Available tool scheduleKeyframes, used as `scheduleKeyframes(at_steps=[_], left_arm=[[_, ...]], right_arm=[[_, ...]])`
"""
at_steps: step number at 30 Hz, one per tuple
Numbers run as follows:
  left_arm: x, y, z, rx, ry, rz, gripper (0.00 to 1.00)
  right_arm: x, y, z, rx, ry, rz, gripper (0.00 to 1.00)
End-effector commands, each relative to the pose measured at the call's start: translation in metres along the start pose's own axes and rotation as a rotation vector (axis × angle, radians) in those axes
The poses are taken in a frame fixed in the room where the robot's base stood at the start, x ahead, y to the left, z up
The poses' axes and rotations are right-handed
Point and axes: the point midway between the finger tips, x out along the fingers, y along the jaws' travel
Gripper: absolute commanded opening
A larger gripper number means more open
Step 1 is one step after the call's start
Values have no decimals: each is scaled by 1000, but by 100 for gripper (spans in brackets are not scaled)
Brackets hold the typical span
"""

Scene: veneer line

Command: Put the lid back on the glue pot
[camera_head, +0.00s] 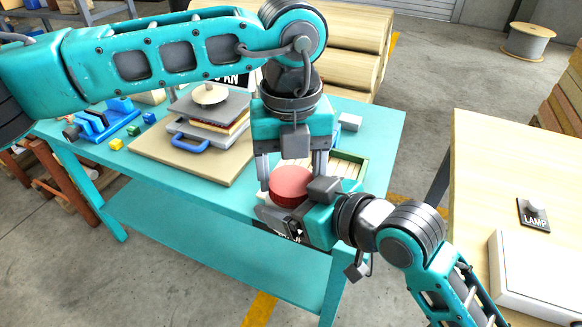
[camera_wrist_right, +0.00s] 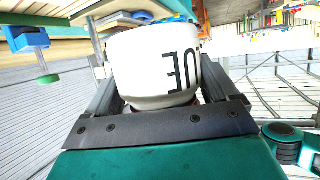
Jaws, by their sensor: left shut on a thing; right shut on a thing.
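The round red lid (camera_head: 292,184) is between the fingers of my left gripper (camera_head: 291,178), which points down and is shut on it over the front right of the teal table. My right gripper (camera_head: 283,218) comes in from the right, just under and beside the lid. In the right wrist view it is shut on the white glue pot (camera_wrist_right: 150,65), whose dark letters look upside down there. A thin reddish edge shows by the pot near the gripper's palm. I cannot tell whether lid and pot touch.
The teal table (camera_head: 385,122) carries a board (camera_head: 150,148) with a stacked press, a blue tool (camera_head: 105,122), small blocks and a green-edged tray (camera_head: 352,166) close behind my grippers.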

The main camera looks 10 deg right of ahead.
Motion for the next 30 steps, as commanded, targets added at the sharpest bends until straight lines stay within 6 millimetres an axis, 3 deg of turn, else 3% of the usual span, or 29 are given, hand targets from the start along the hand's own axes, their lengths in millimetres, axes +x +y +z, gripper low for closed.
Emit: scheduleKeyframes(at_steps=[9, 10, 18, 30], left_arm=[[0, 1, 0, 35, 0, 5, 33], [0, 1, 0, 35, 0, 5, 70], [0, 0, 0, 34, 0, 2, 95], [-2, -2, -1, 37, 0, -5, 95]], right_arm=[[0, 2, 0, 0, 0, 4, 2], [0, 2, 0, 0, 0, 4, 2], [0, 1, 0, 0, 0, 2, 2], [0, -1, -1, 0, 3, -4, 2]])
